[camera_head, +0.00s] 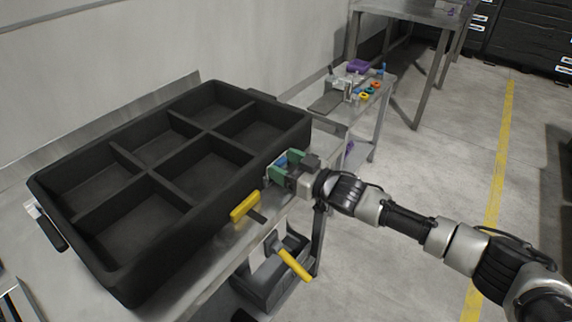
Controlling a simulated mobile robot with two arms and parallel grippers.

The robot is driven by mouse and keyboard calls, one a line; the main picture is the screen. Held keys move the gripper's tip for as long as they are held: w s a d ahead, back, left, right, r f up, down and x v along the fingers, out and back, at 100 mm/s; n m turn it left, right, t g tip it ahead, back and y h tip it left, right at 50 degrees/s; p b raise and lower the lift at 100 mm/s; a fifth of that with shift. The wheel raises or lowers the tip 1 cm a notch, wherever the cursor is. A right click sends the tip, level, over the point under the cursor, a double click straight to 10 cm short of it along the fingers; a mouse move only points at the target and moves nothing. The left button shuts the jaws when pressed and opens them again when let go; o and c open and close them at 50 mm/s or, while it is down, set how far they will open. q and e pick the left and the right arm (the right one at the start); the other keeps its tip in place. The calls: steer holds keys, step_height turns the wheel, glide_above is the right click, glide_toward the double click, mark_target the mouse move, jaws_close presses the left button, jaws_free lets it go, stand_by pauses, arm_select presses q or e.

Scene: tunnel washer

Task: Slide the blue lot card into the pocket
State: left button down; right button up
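My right gripper (280,166), with green fingers, is at the right end of the large black tray (160,238), close to its outer wall. A small blue patch, apparently the blue lot card (282,160), shows at the fingers. The fingers hide most of it, and I cannot tell if they are shut on it. A pale edge shows beside the fingers at the tray wall; I cannot tell whether it is the pocket. My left gripper is not in view.
The tray has several empty compartments and stands on a grey metal table. A yellow-handled tool (245,206) lies at the table's front edge. A grey bin (270,272) with a yellow handle is below. A side cart (372,110) holds small coloured items. Floor at right is clear.

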steer(key=shift+f, duration=0.1)
stand_by(0.3)
step_height(320, 180, up, 6)
steer(key=p, duration=0.4)
steer(key=r+p+v, duration=0.2)
steer(key=p+v, duration=0.5)
steer(key=v, duration=0.3)
steer(key=s+d+f+m+g+h+b, duration=0.15)
steer(key=s+f+m+h+b, duration=0.35)
steer(key=f+h, duration=0.55)
steer(key=s+d+f+m+g+h, duration=0.2)
steer(key=s+d+f+g, duration=0.1)
steer(key=s, duration=0.3)
steer(key=s+d+f+m+g+h, duration=0.2)
steer(key=s+d+f+g, duration=0.1)
steer(key=s+f+g, duration=0.1)
steer(key=shift+s+d+f+m, duration=0.3)
steer(key=shift+s+f, duration=0.55)
steer(key=shift+s, duration=0.2)
